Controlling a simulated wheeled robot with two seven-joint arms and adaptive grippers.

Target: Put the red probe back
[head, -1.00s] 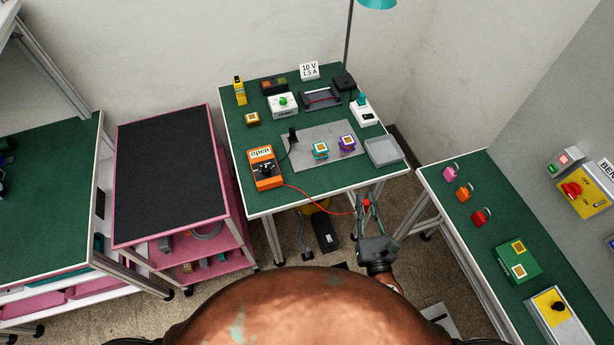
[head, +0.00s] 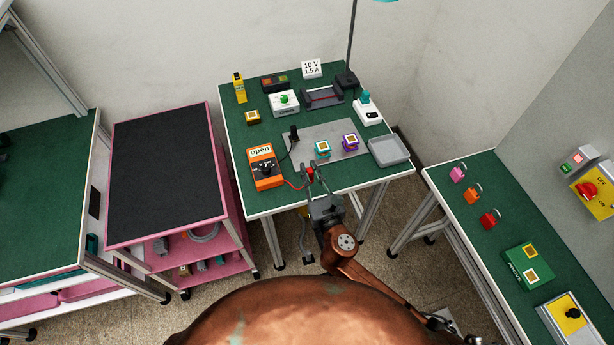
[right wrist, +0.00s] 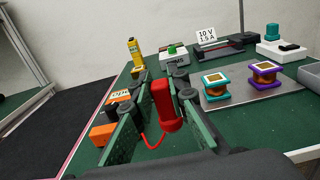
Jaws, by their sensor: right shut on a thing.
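My right gripper (head: 311,178) is over the front part of the green workbench, just right of the orange multimeter (head: 264,168). It is shut on the red probe (right wrist: 163,103), which stands roughly upright between the fingers in the right wrist view. A red lead runs from the probe toward the orange meter, whose card reads "open". The meter is partly hidden behind a finger in the right wrist view (right wrist: 103,134). A black probe (head: 294,134) stands upright behind the meter, at the left of the grey mat. My left gripper is not in view.
A teal-ended spool (head: 323,149) and a purple-ended spool (head: 350,142) stand on the grey mat (head: 325,130), close to my right gripper. A grey tray (head: 389,151) lies at the bench's right edge. A pink cart (head: 225,210) stands to the left.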

